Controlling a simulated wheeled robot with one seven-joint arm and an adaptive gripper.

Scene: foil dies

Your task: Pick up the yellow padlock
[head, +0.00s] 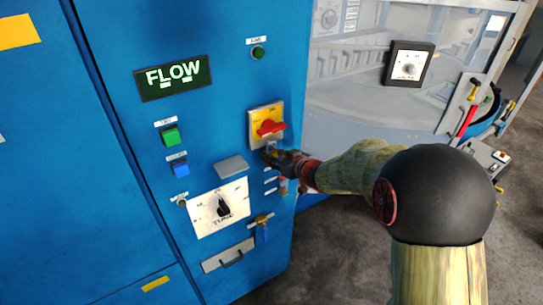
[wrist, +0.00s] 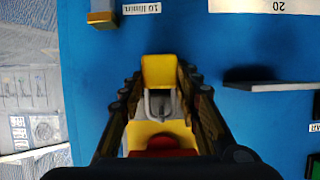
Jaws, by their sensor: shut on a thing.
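The yellow padlock (wrist: 161,71) is between the two fingers of my gripper (wrist: 160,80) in the wrist view. Its grey shackle (wrist: 159,102) points toward the yellow plate (wrist: 140,134) with the red rotary switch (wrist: 165,146). I cannot tell whether the shackle is still hooked there. In the head view my gripper (head: 271,157) is shut just below the yellow plate (head: 256,115) and red switch (head: 271,127). It hides most of the padlock there.
The blue cabinet (head: 105,130) carries a FLOW display (head: 173,77), a grey ledge (head: 231,166), a white dial panel (head: 219,208) and a brass valve (head: 261,219) near my gripper. A grey-yellow block (wrist: 102,15) sits near my fingers. Open floor (head: 330,235) lies at right.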

